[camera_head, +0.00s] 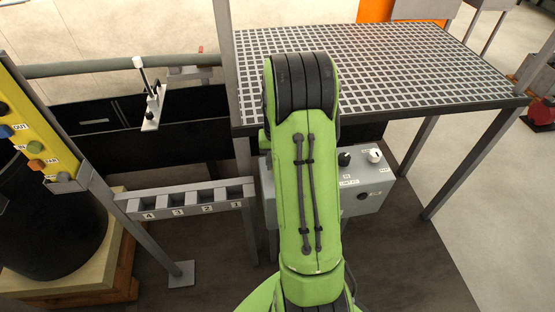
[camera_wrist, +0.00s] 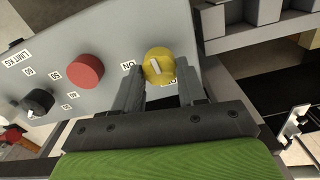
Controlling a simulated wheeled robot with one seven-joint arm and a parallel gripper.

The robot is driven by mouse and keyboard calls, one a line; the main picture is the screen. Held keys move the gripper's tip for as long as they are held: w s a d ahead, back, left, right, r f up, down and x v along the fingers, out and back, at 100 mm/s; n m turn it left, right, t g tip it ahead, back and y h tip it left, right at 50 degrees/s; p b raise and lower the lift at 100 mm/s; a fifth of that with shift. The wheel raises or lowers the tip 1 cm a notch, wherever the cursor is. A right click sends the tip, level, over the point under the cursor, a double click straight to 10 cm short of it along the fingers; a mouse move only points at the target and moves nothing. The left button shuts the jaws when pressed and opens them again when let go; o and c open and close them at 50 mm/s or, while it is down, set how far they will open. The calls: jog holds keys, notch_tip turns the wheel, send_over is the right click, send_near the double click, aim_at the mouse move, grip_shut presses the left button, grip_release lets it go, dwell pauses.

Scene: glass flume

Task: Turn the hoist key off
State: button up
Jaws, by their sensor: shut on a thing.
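The hoist key is a yellow round knob (camera_wrist: 159,61) with a pale grip bar across its face, on a grey control panel (camera_wrist: 118,50) in the wrist view. A label reading ON upside down is just left of it. The pale bar runs nearly up and down in the picture, slightly tilted. My gripper (camera_wrist: 160,82) has a finger at each side of the yellow knob and is shut on it. The fingers hide its lower edges. In the head view the control box (camera_head: 372,195) stands under the grating table, and my arm hides the key and my gripper.
A red button (camera_wrist: 85,70) and a black dial (camera_wrist: 38,102) with number labels sit left of the key. The grating table (camera_head: 400,60) overhangs the box, with legs around it. A numbered slot rack (camera_head: 190,190) stands left of my arm.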

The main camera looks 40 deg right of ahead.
jog(key=shift+m, duration=0.5)
jog(key=o, duration=1)
jog(key=shift+o, duration=0.2)
notch_tip(320, 180, up, 16)
jog(key=p, duration=0.4)
jog(key=shift+f, duration=0.1)
